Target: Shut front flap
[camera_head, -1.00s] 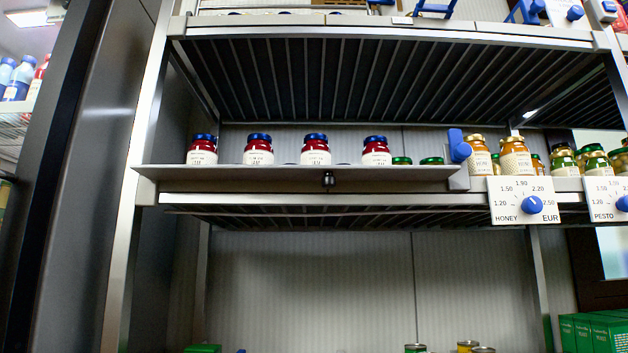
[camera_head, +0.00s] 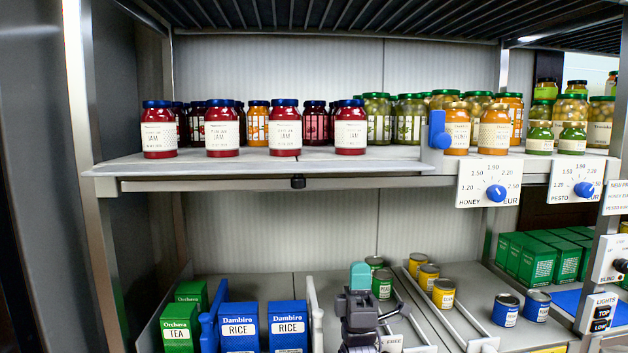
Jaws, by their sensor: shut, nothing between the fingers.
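The front flap (camera_head: 215,168) is a flat grey panel along the front of the middle shelf's left part. It lies folded down, roughly level, and juts out in front of the jars. A small black knob (camera_head: 297,182) sits at the middle of its front edge. A blue latch-like piece (camera_head: 438,130) stands upright at the flap's right end. My gripper (camera_head: 360,275) is at the bottom centre, below and to the right of the knob and apart from the flap. Its teal tips point up and are together, with nothing held.
Red jam jars with blue lids (camera_head: 285,132) stand close behind the flap. Price dials (camera_head: 488,184) hang to its right. The space directly beneath the flap is clear.

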